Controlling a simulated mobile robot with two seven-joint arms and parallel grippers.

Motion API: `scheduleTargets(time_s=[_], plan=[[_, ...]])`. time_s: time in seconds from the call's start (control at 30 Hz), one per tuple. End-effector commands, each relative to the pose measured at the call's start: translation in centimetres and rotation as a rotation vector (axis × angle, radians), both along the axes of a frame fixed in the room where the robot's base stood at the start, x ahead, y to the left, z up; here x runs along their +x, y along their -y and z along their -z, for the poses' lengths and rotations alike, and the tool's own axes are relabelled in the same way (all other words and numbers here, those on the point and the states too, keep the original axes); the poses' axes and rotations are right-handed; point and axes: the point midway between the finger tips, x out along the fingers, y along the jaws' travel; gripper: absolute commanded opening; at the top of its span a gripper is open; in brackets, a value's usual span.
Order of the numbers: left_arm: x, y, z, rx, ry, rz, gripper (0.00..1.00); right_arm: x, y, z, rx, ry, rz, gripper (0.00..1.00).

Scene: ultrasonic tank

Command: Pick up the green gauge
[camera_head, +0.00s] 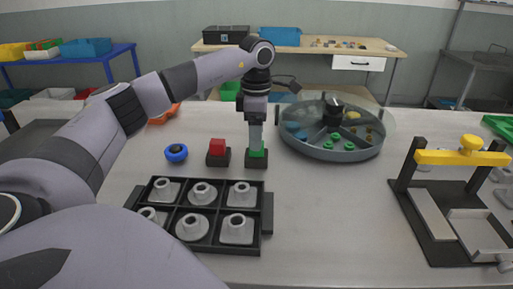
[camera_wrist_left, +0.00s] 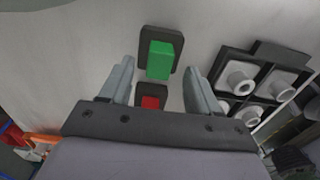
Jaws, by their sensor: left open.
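The green gauge (camera_head: 258,153) is a small green block seated in a dark square holder (camera_head: 256,162) on the table. It also shows in the left wrist view (camera_wrist_left: 160,61), ahead of the fingers and roughly between their lines. My left gripper (camera_head: 256,143) is directly above the gauge and pointing down; in the left wrist view its two fingers (camera_wrist_left: 160,82) stand apart with nothing between the tips. In the head view the fingers hide the upper part of the gauge. My right gripper is not in view.
A red block (camera_head: 217,147) in a dark holder stands just left. A blue round object (camera_head: 176,153) lies further left. A black tray (camera_head: 270,228) with several grey parts is in front. A round tank (camera_head: 333,152) is at the right, and a yellow-barred fixture (camera_head: 463,158) is far right.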

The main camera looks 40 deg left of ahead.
Motion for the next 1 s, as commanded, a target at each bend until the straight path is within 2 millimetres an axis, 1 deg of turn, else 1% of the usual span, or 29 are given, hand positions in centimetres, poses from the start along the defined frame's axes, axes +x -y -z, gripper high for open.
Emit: scheduleTargets(time_s=[0.03, 0.13, 0.23, 0.4, 0.43, 0.47, 0.5, 0.57, 0.6, 0.63, 0.87, 1.0], plan=[[-0.1, 0.0, 0.7, 0.0, -0.003, 0.0, 0.62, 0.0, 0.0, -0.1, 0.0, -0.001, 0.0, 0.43], [-0.1, 0.0, 1.8, 0.0, -0.001, -0.001, 0.62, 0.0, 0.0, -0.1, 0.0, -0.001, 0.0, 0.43], [0.0, 0.0, 2.2, 0.0, 0.0, -0.001, 0.62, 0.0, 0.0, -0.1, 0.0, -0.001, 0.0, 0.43], [0.0, 0.0, 2.2, 0.0, 0.0, -0.001, 0.62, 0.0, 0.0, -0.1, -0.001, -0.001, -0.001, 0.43], [0.0, 0.0, 2.2, 0.0, 0.0, -0.001, 0.58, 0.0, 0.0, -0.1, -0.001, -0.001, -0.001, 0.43], [0.0, 0.0, 2.2, 0.0, 0.0, -0.001, 0.49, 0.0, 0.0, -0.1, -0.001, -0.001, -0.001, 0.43], [0.0, 0.0, 2.2, 0.0, 0.0, -0.001, 0.36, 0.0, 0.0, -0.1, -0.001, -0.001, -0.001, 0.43], [0.0, 0.0, 2.2, -0.001, 0.001, -0.001, 0.16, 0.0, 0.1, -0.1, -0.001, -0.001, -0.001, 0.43], [0.0, 0.0, 2.2, -0.001, 0.001, -0.001, 0.03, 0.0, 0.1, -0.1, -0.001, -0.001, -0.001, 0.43], [0.0, 0.0, 2.2, -0.001, 0.001, -0.001, 0.0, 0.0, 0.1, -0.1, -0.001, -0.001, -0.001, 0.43], [0.0, 0.0, 2.1, 0.0, 0.001, -0.001, 0.0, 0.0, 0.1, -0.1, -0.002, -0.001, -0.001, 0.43], [0.0, 0.0, 1.7, 0.0, 0.003, -0.001, 0.0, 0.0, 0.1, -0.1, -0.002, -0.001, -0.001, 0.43]])
